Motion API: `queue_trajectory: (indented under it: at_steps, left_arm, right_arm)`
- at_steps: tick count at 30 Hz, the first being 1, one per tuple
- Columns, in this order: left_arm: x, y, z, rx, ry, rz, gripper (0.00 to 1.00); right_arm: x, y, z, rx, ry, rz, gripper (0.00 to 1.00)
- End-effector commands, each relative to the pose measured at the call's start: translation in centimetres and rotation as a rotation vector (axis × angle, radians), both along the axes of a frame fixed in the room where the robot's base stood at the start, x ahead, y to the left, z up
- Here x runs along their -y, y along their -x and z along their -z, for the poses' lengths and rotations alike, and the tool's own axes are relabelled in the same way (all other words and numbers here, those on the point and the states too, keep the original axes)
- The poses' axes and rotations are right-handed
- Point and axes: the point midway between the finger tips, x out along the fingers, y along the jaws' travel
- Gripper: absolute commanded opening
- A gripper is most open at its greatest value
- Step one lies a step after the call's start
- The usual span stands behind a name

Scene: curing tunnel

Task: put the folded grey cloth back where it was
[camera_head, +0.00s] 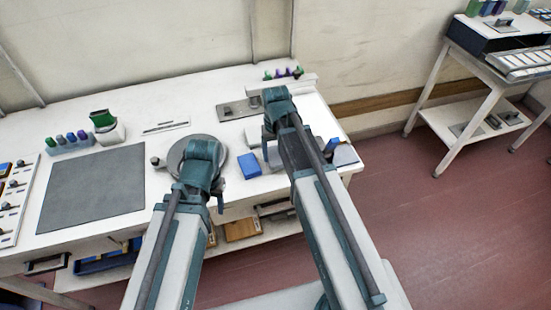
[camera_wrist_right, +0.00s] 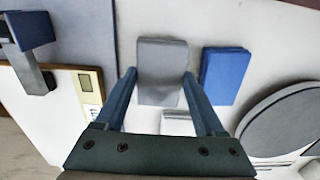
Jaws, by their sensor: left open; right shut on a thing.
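The folded grey cloth (camera_wrist_right: 162,62) is between the two fingers of my right gripper (camera_wrist_right: 160,78) in the right wrist view, and the gripper is shut on it. Whether the cloth touches the white table top below cannot be told. In the head view my right gripper (camera_head: 268,138) is over the right part of the table, and my arm mostly hides the cloth. My left gripper (camera_head: 218,192) is open near the table's front edge, by the round grey disc (camera_head: 181,152). Its fingers are partly hidden by its own wrist.
A blue block (camera_head: 249,165) lies close beside the cloth; it also shows in the right wrist view (camera_wrist_right: 225,75). A large grey mat (camera_head: 93,187) lies on the left. Bottles (camera_head: 70,140) and a green-topped device (camera_head: 104,124) stand behind it. A side table (camera_head: 478,75) stands at the right.

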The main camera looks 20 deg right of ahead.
Motion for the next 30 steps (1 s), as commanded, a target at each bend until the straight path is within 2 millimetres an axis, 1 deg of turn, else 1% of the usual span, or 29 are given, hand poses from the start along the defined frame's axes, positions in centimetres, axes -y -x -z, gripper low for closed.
queue_trajectory:
  at_steps: [1, 3, 11, 15, 16, 20, 21, 30]
  left_arm:
    - [0.00, 0.01, 1.35, 0.000, 0.000, 0.000, 0.50]
    - [0.00, 0.01, 1.69, 0.000, 0.000, 0.000, 0.50]
    - [0.00, 0.01, 1.41, 0.000, 0.000, 0.000, 0.50]
    - [0.00, 0.01, 1.84, 0.000, 0.000, 0.000, 0.50]
    - [-0.01, 0.02, 1.82, 0.000, 0.000, 0.000, 0.50]
    - [0.00, 0.01, 1.70, 0.000, 0.000, 0.000, 0.50]
    - [0.00, 0.01, 1.70, 0.000, 0.000, 0.000, 0.50]
    - [0.00, 0.01, 1.54, 0.000, 0.000, 0.000, 0.50]
  right_arm:
    - [0.01, 0.05, 1.35, 0.000, 0.000, 0.000, 0.27]
    - [0.01, 0.06, 1.69, 0.000, 0.000, 0.000, 0.27]
    - [0.01, 0.06, 1.40, 0.000, 0.000, 0.000, 0.27]
    - [0.01, 0.06, 1.85, 0.000, 0.000, 0.000, 0.27]
    - [0.01, 0.06, 1.82, 0.000, 0.000, 0.000, 0.73]
    - [0.01, 0.06, 1.70, 0.000, 0.000, 0.000, 0.96]
    - [0.01, 0.06, 1.70, 0.000, 0.000, 0.000, 1.00]
    - [0.01, 0.06, 1.54, 0.000, 0.000, 0.000, 1.00]
